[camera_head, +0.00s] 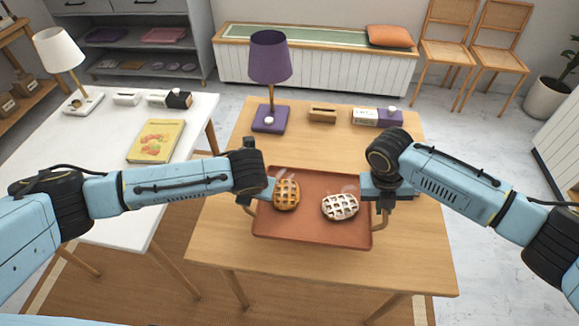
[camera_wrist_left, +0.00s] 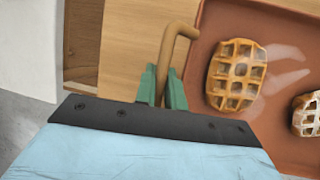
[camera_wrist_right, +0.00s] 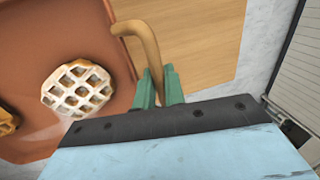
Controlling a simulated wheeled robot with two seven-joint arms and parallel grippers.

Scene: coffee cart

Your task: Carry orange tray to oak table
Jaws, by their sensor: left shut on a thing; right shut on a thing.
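The orange tray (camera_head: 305,230) is over the front part of the oak table (camera_head: 222,245); I cannot tell whether it touches the top. A golden waffle (camera_head: 286,195) and a white-dusted waffle (camera_head: 340,207) lie on it. My left gripper (camera_wrist_left: 163,85) is shut on the tray's left handle (camera_wrist_left: 178,38). My right gripper (camera_wrist_right: 160,85) is shut on the tray's right handle (camera_wrist_right: 145,40). Both handles are partly hidden by the fingers. The tray looks about level.
At the table's back stand a purple lamp (camera_head: 269,65), a small wooden block (camera_head: 322,113) and a white-and-purple box (camera_head: 376,116). A white table (camera_head: 95,170) to the left holds a book (camera_head: 156,141) and a white lamp (camera_head: 62,55). Bare wood lies left of the tray.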

